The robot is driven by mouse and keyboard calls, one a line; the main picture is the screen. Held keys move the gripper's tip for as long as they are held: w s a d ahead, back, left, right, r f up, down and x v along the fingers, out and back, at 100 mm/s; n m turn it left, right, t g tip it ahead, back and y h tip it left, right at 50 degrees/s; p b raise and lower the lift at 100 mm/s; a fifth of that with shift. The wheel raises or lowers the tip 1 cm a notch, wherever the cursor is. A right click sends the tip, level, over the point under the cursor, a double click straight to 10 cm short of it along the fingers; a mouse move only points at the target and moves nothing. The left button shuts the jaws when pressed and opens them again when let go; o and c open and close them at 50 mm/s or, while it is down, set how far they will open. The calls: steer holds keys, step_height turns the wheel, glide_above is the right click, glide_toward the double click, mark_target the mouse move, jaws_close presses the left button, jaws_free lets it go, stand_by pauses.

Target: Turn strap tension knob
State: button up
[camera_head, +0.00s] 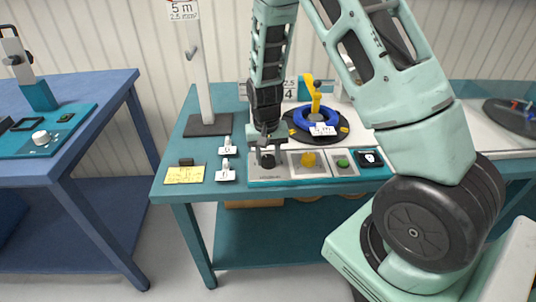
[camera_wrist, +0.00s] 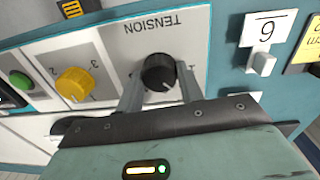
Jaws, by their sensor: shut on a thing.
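The black tension knob (camera_wrist: 159,73) sits on a pale panel (camera_wrist: 120,55) marked TENSION, shown upside down in the wrist view. Its white pointer line aims toward the lower right in that view. My gripper (camera_wrist: 160,88) has one finger on each side of the knob and is shut on it. In the head view my gripper (camera_head: 267,150) points down at the knob (camera_head: 267,161) at the front left of the teal-edged machine. The fingers partly cover the knob there.
A yellow knob (camera_head: 308,159) and a green button (camera_head: 342,163) lie to the right on the panel. White numbered tags (camera_head: 226,170) and a yellow note (camera_head: 184,174) lie to the left. A blue cable coil (camera_head: 317,122) sits on a black disc behind. A post (camera_head: 200,70) stands at left.

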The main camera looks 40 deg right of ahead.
mark_target(265, 158)
stand_by(0.3)
steer(key=o, duration=1)
step_height(265, 158, up, 18)
steer(key=shift+w+a+f, duration=0.2)
steer(key=shift+a+f, duration=0.05)
